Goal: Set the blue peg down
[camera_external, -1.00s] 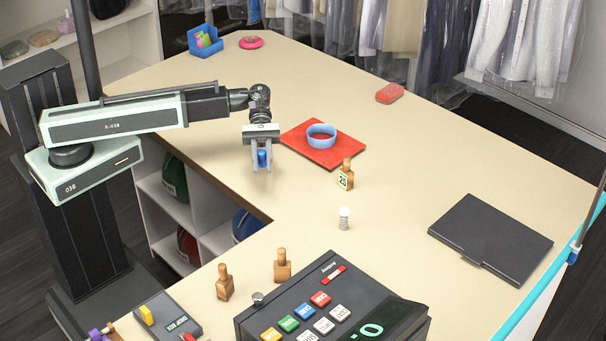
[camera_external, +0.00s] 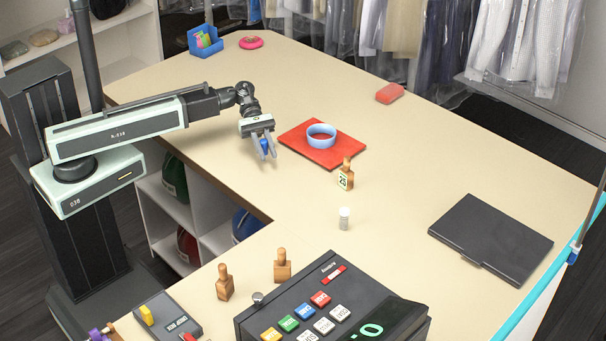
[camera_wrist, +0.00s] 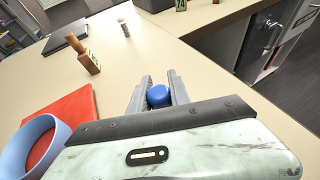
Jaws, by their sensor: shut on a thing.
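The blue peg (camera_external: 263,145) is held between the two fingers of my gripper (camera_external: 267,153). My gripper is shut on it, a little tilted, near the counter's inner edge and left of the red mat. In the wrist view the peg's rounded blue end (camera_wrist: 158,96) shows between the grey fingers (camera_wrist: 159,88). The external view does not clearly show how far the peg is above the counter. The fingers hide part of the peg.
A red mat (camera_external: 298,150) with a light-blue ring (camera_external: 321,129) lies right of my gripper. The counter (camera_external: 200,75) behind is mostly clear.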

